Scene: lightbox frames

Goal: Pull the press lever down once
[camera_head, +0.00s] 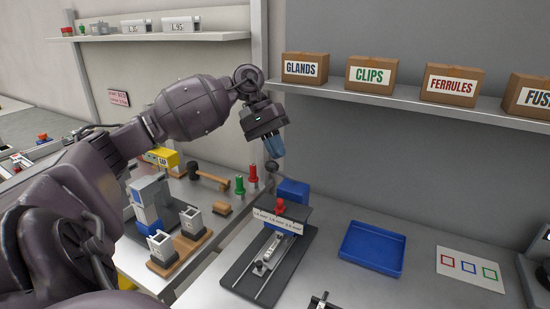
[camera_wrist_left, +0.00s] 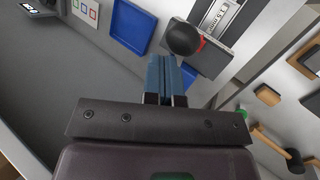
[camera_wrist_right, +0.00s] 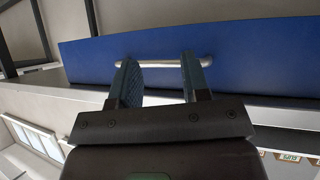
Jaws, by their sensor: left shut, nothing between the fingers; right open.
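My left gripper (camera_head: 274,150) is shut and empty, pointing down just above the ball. In the left wrist view the ball (camera_wrist_left: 184,38) lies just beyond the shut fingertips (camera_wrist_left: 165,60); whether they touch it is unclear. The lever's arm is mostly hidden. My right gripper (camera_wrist_right: 157,75) is open and empty, facing a blue panel.
A blue tray (camera_head: 371,249) and a card with coloured squares (camera_head: 470,268) lie right of the press. A blue box (camera_head: 293,191) stands behind it. Labelled cartons (camera_head: 370,74) sit on the shelf. The blue panel (camera_wrist_right: 230,45) has a metal handle (camera_wrist_right: 165,62).

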